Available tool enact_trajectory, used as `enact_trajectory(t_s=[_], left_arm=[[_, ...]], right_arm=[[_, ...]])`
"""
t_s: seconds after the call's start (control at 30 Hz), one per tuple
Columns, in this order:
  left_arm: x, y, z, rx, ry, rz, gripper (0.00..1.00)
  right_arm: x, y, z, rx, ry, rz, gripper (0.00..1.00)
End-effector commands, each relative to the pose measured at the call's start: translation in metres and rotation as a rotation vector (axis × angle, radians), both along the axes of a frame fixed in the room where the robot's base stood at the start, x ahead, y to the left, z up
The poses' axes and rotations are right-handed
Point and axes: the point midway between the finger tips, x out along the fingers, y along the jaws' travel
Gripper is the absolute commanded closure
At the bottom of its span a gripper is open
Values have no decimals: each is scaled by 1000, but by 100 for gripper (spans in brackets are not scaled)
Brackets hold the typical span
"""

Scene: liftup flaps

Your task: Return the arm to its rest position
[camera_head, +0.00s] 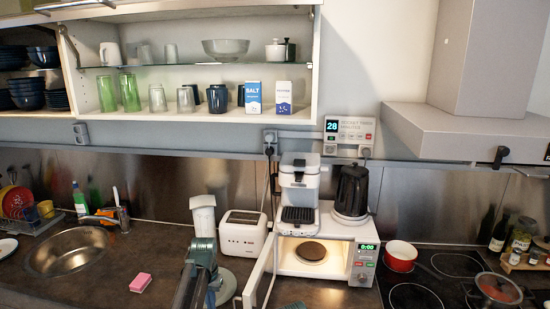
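One of my arms, which I take to be the left, rises from the bottom edge left of centre. Its dark, grey-green end (203,247) stands in front of a white upright cylinder (203,208). I cannot make out its fingers or whether they are open. No held object can be made out. My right gripper cannot be made out in the view. The upper cabinet (200,124) stands open, showing glasses, mugs and cartons on its shelves.
The lit microwave (326,279) is open, its door (262,262) swung out beside the arm. A toaster (242,233), coffee machine (299,185) and black kettle (352,190) stand nearby. A pink sponge (140,282) lies on the counter left of the arm. Pots occupy the hob at right.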

Motion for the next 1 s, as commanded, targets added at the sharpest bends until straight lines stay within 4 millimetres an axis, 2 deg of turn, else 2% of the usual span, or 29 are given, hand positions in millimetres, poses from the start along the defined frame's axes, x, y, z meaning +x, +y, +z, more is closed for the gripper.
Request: enact_trajectory(t_s=[0.27, 0.37, 0.53, 0.6, 0.7, 0.83, 1.0], left_arm=[[-61, -53, -17, 22, 11, -48, 100], [-94, -76, -25, 33, 16, -71, 100], [-165, -115, -42, 62, 23, -122, 100], [-191, -126, -47, 73, 25, -139, 100], [-216, -135, -52, 86, 25, -157, 100], [-229, -140, -53, 93, 26, -167, 100], [-228, -141, -52, 94, 25, -167, 100]], right_arm=[[0, 0, -17, 0, 0, 1, 50], [0, 0, -26, 0, 0, 2, 50], [0, 0, -43, -1, 0, 3, 50], [0, 0, -49, -1, 0, 3, 50], [0, 0, -53, -1, 0, 3, 50], [0, 0, -55, -1, 0, 4, 50], [0, 0, -54, -1, 0, 4, 50]])
